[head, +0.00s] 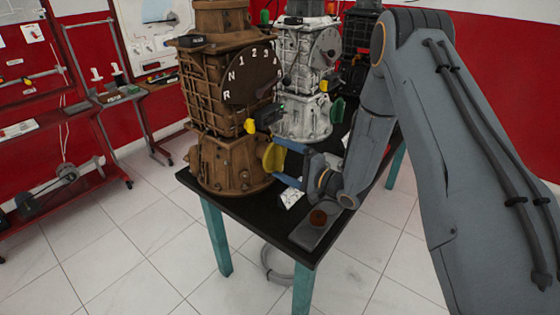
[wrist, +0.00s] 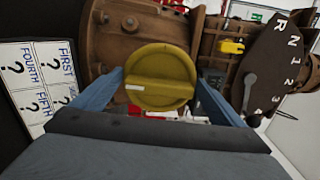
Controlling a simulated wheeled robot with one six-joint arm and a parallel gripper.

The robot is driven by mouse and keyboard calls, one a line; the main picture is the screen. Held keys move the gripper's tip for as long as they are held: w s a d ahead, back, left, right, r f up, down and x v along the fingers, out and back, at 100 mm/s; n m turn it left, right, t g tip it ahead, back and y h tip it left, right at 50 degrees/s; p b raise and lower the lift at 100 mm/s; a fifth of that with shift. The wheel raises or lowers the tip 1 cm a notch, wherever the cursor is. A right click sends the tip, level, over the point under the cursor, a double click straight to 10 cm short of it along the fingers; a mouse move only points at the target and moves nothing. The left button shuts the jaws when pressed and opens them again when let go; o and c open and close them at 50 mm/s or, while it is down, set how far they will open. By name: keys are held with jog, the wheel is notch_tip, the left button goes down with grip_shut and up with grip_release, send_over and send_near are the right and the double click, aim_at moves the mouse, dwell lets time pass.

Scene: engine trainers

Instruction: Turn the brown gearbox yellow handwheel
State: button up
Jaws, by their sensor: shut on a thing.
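The brown gearbox (head: 232,160) stands upright on the black table. Its round yellow handwheel (head: 273,157) is low on its right side. In the wrist view the handwheel (wrist: 160,88) faces me, with a raised bar across its middle and a white mark at the bar's left end. My gripper (head: 277,160) reaches in from the right, with its blue fingers at the handwheel. In the wrist view the two fingers (wrist: 160,85) are on either side of the handwheel's rim, shut on it. The fingertips are partly hidden behind the rim.
A dial (head: 252,76) marked R, N and numbers is on the brown gearbox, with a small yellow part (head: 250,126) below it. A white gearbox (head: 303,85) stands close behind. The black table (head: 238,212) has teal legs. A red rack (head: 60,165) stands at left.

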jog(key=m, duration=0.4)
jog(key=shift+w+d+m, duration=0.1)
jog(key=shift+d+m, duration=0.15)
jog(key=shift+m, duration=0.15)
dwell(0.4)
jog(key=o, duration=0.6)
jog(key=shift+o, duration=0.4)
jog(key=shift+d, duration=0.1)
jog(key=shift+a+r, duration=0.1)
jog(key=shift+a, duration=0.1)
jog(key=b+v, duration=0.2)
jog(key=v, duration=0.6)
